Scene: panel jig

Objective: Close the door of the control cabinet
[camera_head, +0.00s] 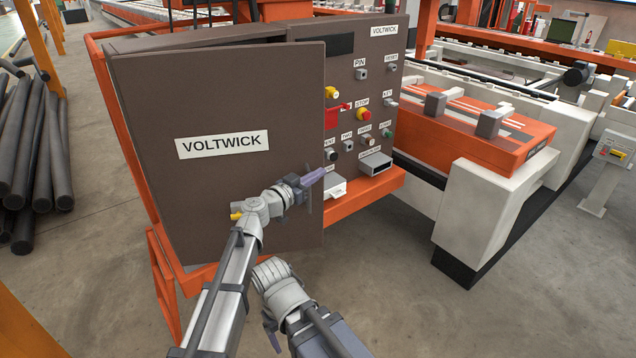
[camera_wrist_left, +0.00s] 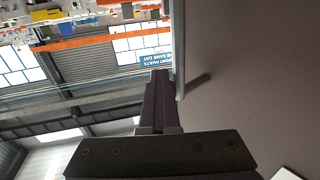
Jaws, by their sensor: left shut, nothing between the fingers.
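The control cabinet's brown door (camera_head: 215,185), labelled VOLTWICK, stands in front of the cabinet's left part. It looks ajar, its right edge standing out from the control panel (camera_head: 375,75). A small dark upright handle (camera_head: 309,204) is near that edge. My left gripper (camera_head: 316,177) is shut and empty, in front of the door by its right edge and the handle. In the left wrist view the shut fingers (camera_wrist_left: 157,100) are beside the brown door face (camera_wrist_left: 255,80); contact is unclear. My right gripper (camera_head: 271,333) is low in the head view, mostly hidden behind its arm.
The panel carries buttons, switches and sockets above an orange ledge (camera_head: 365,203). An orange and white machine (camera_head: 485,150) stands to the right. Black pipes (camera_head: 35,150) lie at the left. The floor in front (camera_head: 390,290) is clear.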

